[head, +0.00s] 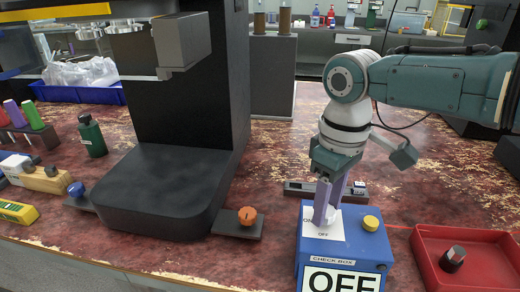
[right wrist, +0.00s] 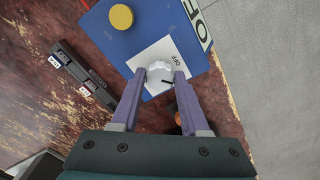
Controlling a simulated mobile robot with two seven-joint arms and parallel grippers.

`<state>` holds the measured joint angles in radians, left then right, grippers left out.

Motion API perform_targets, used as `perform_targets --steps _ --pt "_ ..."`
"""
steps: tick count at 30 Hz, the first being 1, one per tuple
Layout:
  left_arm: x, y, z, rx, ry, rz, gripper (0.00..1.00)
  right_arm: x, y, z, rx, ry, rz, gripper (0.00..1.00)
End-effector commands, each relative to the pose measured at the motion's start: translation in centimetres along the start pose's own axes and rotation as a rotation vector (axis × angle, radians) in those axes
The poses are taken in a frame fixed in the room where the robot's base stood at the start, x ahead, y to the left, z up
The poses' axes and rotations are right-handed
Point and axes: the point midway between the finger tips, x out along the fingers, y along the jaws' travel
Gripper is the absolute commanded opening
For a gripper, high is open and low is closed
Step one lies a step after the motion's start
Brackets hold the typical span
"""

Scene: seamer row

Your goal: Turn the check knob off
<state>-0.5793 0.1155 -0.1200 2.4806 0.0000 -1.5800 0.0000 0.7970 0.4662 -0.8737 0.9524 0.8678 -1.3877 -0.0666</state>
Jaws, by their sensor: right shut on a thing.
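The blue check box (head: 312,262) stands on the bench at the right, with "CHECK BOX" and a large "OFF" on its front. On its top is a white plate with "ON" and "OFF" lettering. The white check knob (right wrist: 159,74) sits on that plate in the right wrist view, with a short dark mark pointing to the lower right, not at the "OFF" word. My right gripper (head: 328,213) points down with its purple fingers on either side of the knob, shut on it. In the head view the fingers mostly hide the knob. My left gripper is not in view.
A yellow button (head: 370,223) is on the box beside the knob. A red tray (head: 425,270) with a dark knob-like part is right of the box. A black machine (head: 160,190) and an orange knob (head: 247,216) stand to the left. A dark labelled strip (head: 300,187) lies behind the box.

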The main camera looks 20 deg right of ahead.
Motion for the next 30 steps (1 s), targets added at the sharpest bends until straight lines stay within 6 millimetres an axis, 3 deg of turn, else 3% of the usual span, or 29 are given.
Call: perform_targets --steps 18,30 --pt "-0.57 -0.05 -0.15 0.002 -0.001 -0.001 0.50 -0.04 -0.02 -0.11 -0.570 0.004 -0.002 0.00" --pt "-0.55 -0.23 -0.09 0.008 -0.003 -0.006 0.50 -0.06 0.00 -0.17 -0.803 0.004 0.000 0.00"
